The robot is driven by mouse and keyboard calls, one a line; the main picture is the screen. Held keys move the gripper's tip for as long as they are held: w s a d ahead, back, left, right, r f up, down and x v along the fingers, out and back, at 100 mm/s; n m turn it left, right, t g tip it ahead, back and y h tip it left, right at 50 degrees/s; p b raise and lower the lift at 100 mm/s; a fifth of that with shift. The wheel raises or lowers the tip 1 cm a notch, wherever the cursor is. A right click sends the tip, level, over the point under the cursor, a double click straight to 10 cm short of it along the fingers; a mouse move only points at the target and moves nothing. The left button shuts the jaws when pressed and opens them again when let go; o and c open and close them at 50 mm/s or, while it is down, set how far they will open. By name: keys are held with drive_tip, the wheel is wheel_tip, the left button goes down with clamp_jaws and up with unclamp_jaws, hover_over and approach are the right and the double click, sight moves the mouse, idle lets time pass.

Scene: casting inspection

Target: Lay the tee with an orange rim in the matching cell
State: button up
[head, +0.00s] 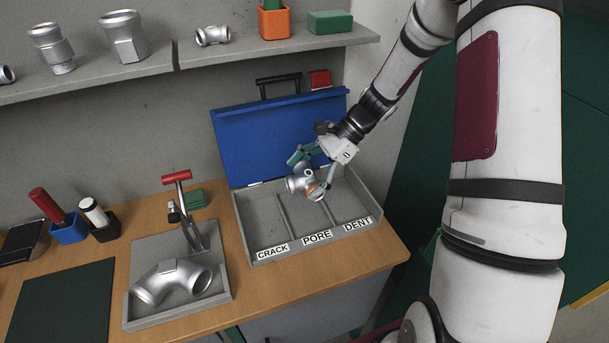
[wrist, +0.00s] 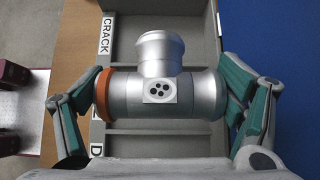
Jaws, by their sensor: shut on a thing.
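My gripper (head: 309,176) is shut on the silver tee (head: 298,184), one finger at each end of its straight run. The tee's orange rim also shows in the wrist view (wrist: 103,95), at the left finger. A pale square patch with several dark dots (wrist: 160,89) is on its upper side, and its branch points up in that view. The tee hangs over the grey compartment tray (head: 320,250) of the open blue case. The three cells carry the labels CRACK (head: 272,252), PORE (head: 316,238) and DENT (head: 358,224). The cells look empty, though the tee hides part of them.
The raised blue lid (head: 270,135) stands behind the tray. To the left, a grey fixture (head: 140,315) with a red-handled clamp (head: 177,178) holds a silver elbow pipe (head: 172,282). A shelf (head: 290,47) with fittings runs above. A dark mat (head: 65,305) lies bare.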

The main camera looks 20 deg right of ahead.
drive_tip(key=shift+f+b, duration=1.55)
drive_tip(key=shift+f, duration=2.25)
drive_tip(key=shift+f+b, duration=0.35)
drive_tip(key=shift+f, duration=0.3)
drive_tip(key=o, duration=1.6)
drive_tip(key=shift+o, duration=0.2)
drive_tip(key=shift+d, duration=0.1)
drive_tip(key=v, duration=1.2)
